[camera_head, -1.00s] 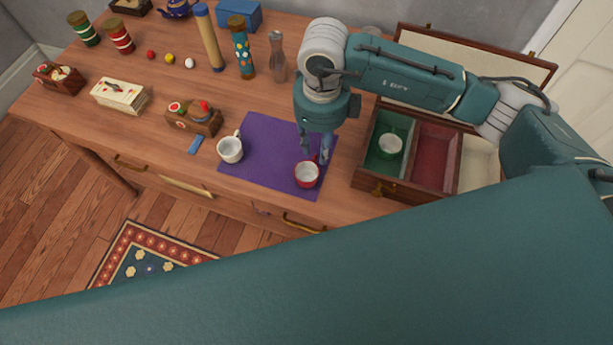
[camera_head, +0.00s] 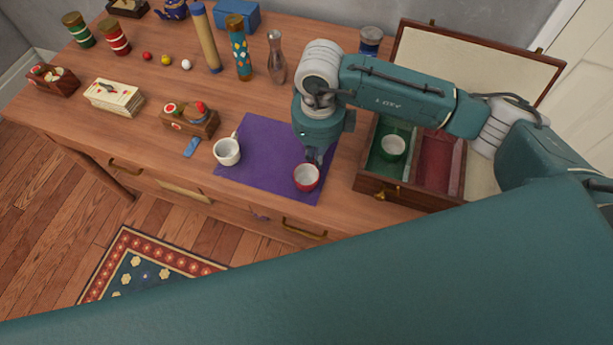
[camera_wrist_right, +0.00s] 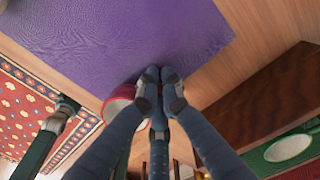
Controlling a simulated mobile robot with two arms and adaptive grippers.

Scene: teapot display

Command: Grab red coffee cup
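The red coffee cup (camera_head: 306,179) stands upright near the front right corner of the purple mat (camera_head: 264,136), its pale inside facing up. My right gripper (camera_head: 316,156) points down at the cup's back right side, and its fingers are drawn together where the handle was seen. In the right wrist view the fingertips (camera_wrist_right: 161,84) meet right beside the red cup (camera_wrist_right: 117,101). The fingers hide the handle and part of the cup. The cup still appears to rest on the mat.
A white cup (camera_head: 227,152) stands on the mat's left edge. An open wooden case (camera_head: 375,184) holding a green cup (camera_head: 393,146) is close on the right. A glass bottle (camera_head: 277,60) and patterned tube (camera_head: 239,50) stand behind. The mat's middle is clear.

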